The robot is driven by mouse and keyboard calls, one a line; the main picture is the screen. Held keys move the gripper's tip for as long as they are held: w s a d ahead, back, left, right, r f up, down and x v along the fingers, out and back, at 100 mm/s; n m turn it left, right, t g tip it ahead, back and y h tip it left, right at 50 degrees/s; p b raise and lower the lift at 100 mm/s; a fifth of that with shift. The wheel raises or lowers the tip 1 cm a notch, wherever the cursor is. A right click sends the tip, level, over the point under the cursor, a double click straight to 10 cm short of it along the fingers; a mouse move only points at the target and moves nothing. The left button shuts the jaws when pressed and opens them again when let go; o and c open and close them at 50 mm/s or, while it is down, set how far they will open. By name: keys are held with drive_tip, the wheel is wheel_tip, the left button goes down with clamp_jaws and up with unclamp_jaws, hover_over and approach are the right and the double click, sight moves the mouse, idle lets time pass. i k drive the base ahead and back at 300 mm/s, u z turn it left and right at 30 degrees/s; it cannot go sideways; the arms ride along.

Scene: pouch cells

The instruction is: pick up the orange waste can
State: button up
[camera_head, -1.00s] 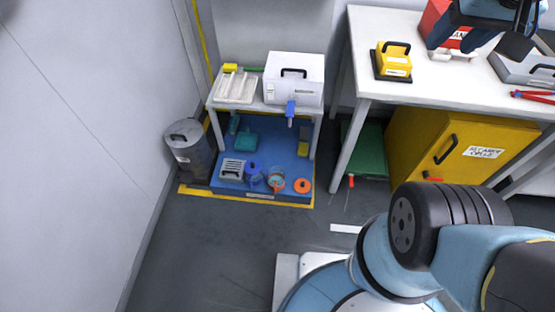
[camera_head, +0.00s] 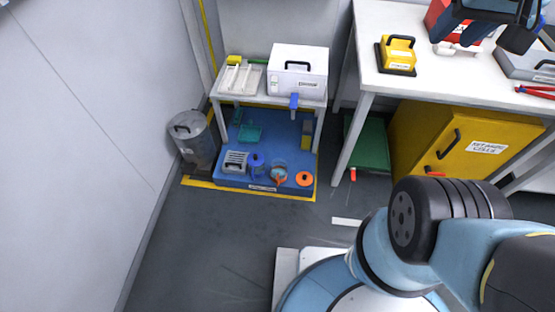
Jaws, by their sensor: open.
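A small round orange object (camera_head: 304,179) with a dark centre stands at the front right of the blue mat (camera_head: 290,152) under the small white table. It looks like the orange waste can, seen from above; its height is hard to tell. My gripper (camera_head: 487,28) shows at the top right edge, partly cut off. Its dark fingers are apart, above the large white bench (camera_head: 420,85), far from the orange object.
A clear jar (camera_head: 278,174), a blue jug (camera_head: 256,164) and a grey slatted box (camera_head: 235,162) stand left of the orange object. A grey bin (camera_head: 192,138) is by the wall. A yellow cabinet (camera_head: 465,140) is right. Floor in front is clear.

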sight(279, 169)
drive_tip(key=u, duration=0.45)
drive_tip(key=k, duration=1.15)
drive_tip(key=z, duration=0.15)
drive_tip(key=i, duration=0.9)
drive_tip(key=z, duration=0.35)
drive_tip(key=i, duration=0.95)
drive_tip(key=u, duration=0.6)
